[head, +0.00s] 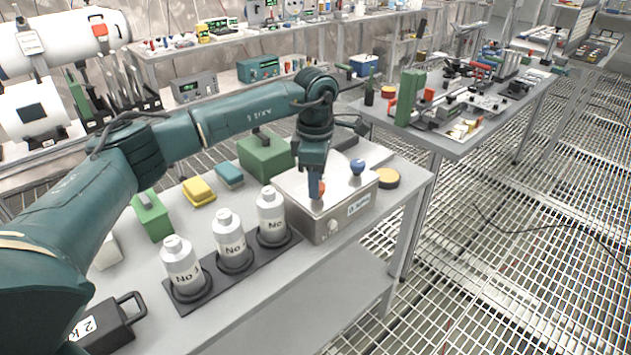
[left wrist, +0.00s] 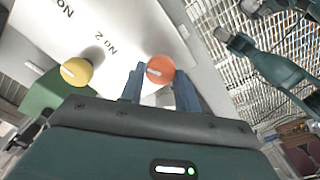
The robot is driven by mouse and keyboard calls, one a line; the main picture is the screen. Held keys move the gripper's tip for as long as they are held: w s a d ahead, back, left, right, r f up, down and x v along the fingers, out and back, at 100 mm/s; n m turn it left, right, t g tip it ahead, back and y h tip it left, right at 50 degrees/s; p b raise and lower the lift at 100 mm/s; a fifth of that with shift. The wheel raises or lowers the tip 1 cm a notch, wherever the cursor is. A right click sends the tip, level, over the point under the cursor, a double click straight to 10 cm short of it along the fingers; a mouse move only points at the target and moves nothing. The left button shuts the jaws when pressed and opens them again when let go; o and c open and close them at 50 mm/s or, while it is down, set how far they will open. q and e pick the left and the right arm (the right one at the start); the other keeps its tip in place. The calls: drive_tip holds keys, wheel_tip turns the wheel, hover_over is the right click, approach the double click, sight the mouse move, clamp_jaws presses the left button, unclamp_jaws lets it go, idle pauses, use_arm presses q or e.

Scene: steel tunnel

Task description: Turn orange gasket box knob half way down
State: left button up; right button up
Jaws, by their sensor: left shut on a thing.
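The gasket box is a silver metal box (head: 318,225) with a flat top, standing on the near table. The orange knob (left wrist: 160,68) is on its top face and has a white mark. In the head view the orange knob (head: 320,188) is mostly hidden by my left gripper (head: 317,192), which points down at it. In the left wrist view my left gripper (left wrist: 160,88) has its blue fingers on both sides of the knob, shut on it. A yellow knob (left wrist: 76,72) and a blue knob (head: 357,167) also show on the box.
White bottles (head: 232,240) stand in a black rack (head: 205,290) left of the box. A green box (head: 265,156) is behind it, and a yellow round item (head: 387,178) is at its right. A second table (head: 470,140) with tools stands at the right. Grated floor is between.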

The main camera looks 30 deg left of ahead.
use_arm(q)
drive_tip(key=m, duration=0.5)
drive_tip(key=shift+w+b, duration=0.15)
drive_tip(key=shift+b, duration=0.2)
drive_tip(key=shift+m, duration=0.3)
drive_tip(key=o, duration=1)
wheel_tip(320, 180, up, 13)
drive_tip(key=shift+r, duration=0.15)
